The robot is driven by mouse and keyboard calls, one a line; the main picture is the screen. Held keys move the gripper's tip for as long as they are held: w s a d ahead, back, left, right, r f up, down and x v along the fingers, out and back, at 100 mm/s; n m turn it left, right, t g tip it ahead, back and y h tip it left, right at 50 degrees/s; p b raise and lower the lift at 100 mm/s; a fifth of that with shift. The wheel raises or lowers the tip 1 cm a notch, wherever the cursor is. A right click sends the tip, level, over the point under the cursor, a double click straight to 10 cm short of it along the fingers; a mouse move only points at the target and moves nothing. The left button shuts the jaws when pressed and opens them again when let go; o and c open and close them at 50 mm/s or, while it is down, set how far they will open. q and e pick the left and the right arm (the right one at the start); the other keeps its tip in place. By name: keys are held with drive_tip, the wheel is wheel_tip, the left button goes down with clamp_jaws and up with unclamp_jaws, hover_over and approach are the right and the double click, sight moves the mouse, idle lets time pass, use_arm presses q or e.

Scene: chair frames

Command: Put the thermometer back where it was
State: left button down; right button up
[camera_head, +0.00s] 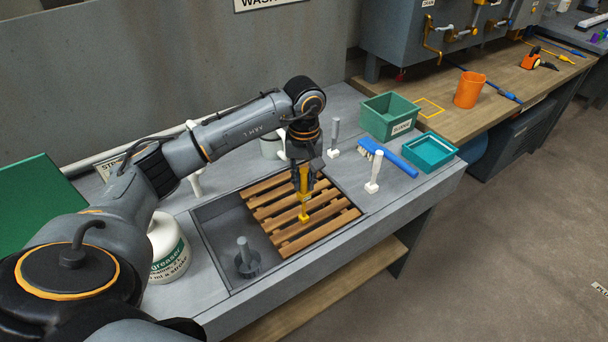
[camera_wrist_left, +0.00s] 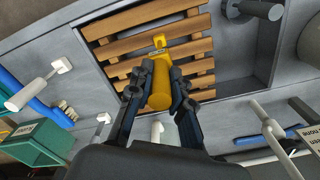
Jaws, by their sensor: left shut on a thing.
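My left gripper (camera_head: 304,186) is shut on a yellow tool (camera_head: 304,207) above the wooden slatted rack in the sink. In the left wrist view the gripper (camera_wrist_left: 160,92) has its dark fingers on both sides of the yellow tool (camera_wrist_left: 160,88), a thick cylinder with a narrower part and a small block at its far end. I cannot tell for sure whether this tool is the thermometer. The tool points down toward the slats; whether it touches them is unclear. An empty yellow outline (camera_head: 429,107) is marked on the wooden bench. My right gripper is not in view.
The slatted rack (camera_head: 335,224) covers part of the sink. A green bin (camera_head: 391,117), blue brush (camera_head: 388,157), teal tray (camera_head: 429,153) and white-based posts (camera_head: 373,186) stand to the right. An orange cup (camera_head: 469,90) and orange-black tool (camera_head: 531,59) are on the bench.

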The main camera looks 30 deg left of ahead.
use_arm(q)
drive_tip(key=shift+f, duration=0.2)
drive_tip(key=c, duration=1.2)
unclamp_jaws()
drive_tip(key=shift+r, duration=0.2)
